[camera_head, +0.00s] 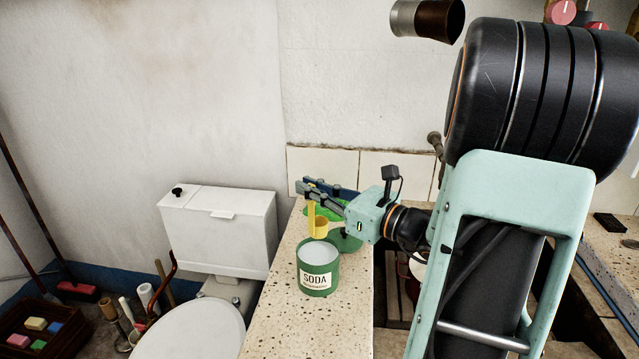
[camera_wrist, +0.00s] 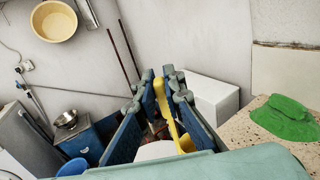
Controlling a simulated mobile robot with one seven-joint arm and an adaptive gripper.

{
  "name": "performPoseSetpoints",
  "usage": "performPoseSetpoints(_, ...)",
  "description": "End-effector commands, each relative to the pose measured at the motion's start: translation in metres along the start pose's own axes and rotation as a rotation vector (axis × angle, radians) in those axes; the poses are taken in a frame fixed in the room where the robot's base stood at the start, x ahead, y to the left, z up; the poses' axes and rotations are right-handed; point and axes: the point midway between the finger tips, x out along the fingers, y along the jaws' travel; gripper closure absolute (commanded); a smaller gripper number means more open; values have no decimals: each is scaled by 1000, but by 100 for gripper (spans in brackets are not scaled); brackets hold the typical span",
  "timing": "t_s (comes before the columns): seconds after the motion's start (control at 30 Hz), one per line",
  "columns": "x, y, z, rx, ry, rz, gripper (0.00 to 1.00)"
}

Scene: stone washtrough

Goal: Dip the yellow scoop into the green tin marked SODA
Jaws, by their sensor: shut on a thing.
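My gripper (camera_head: 307,190) is shut on the handle of the yellow scoop (camera_head: 320,229), and it reaches in from the right over the speckled stone ledge. The scoop hangs with its handle upright and its cup low. In the wrist view, the scoop (camera_wrist: 166,108) shows between the two blue-padded fingers (camera_wrist: 160,80). The green tin marked SODA (camera_head: 318,279) stands open and upright on the ledge, with pale white contents. The cup appears just above the tin's far rim and outside its mouth; the exact gap is hard to tell.
A crumpled-looking green thing (camera_head: 347,240) lies behind the tin, also on the ledge in the wrist view (camera_wrist: 284,120). A white cistern (camera_head: 218,232) and toilet stand left of the speckled ledge (camera_head: 275,325). The ledge's front is bare.

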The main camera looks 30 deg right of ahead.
Motion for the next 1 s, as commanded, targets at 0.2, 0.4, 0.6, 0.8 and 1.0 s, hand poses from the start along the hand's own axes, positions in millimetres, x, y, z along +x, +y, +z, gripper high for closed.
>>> performPoseSetpoints(0.2,-1,0,1,0,-1,-4,100)
performPoseSetpoints(0.4,-1,0,2,0,-1,-3,100)
performPoseSetpoints(0.6,-1,0,-2,0,-1,-3,100)
performPoseSetpoints(0.8,-1,0,-13,0,-1,-4,100)
performPoseSetpoints(1.0,-1,0,-27,0,-1,-3,100)
